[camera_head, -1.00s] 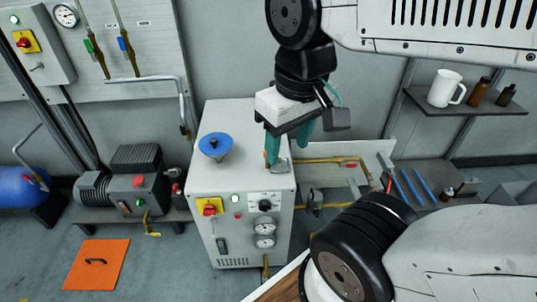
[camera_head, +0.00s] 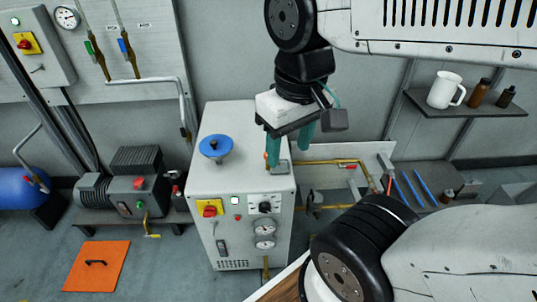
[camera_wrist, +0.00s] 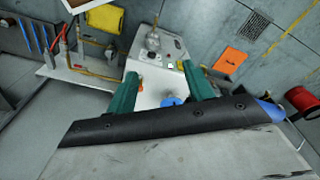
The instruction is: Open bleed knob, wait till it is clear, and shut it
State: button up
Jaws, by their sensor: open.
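The white machine cabinet (camera_head: 226,178) stands in the middle of the head view. A blue round cap (camera_head: 216,147) sits on its top; it also shows between the fingers in the wrist view (camera_wrist: 170,100). A small grey metal fitting (camera_head: 278,169) with an orange part beside it is at the right of the top, partly hidden by a finger. I cannot tell which part is the bleed knob. My gripper (camera_head: 290,147) is open, teal fingers pointing down over the cabinet's right rear top.
The cabinet front carries a red-yellow switch (camera_head: 210,208) and gauges (camera_head: 264,228). Brass piping (camera_head: 335,162) runs to its right. A motor pump (camera_head: 130,185) and an orange floor plate (camera_head: 97,266) are at left. A shelf (camera_head: 450,108) holds a white jug (camera_head: 445,90).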

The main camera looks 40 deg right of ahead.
jog(key=w+d+f+n, duration=0.3)
jog(key=w+d+f, duration=0.2)
jog(key=w+f, duration=0.2)
jog(key=w+d+f+n+g, duration=0.1)
jog(key=w+d+f+n, duration=0.2)
jog(key=w, duration=0.7)
jog(key=w+d+f+n, duration=0.3)
jog(key=w+d+f, duration=0.4)
jog(key=w+f, duration=0.2)
jog(key=shift+d+f, duration=0.2)
jog(key=shift+f, duration=0.35)
jog(key=shift+d+f, duration=0.15)
jog(key=shift+f, duration=0.4)
jog(key=shift+w+d+n, duration=0.1)
jog(key=shift+w+n, duration=0.35)
jog(key=shift+n, duration=0.25)
notch_tip(320, 180, down, 8)
jog(key=shift+r, duration=0.15)
jog(key=c, duration=1)
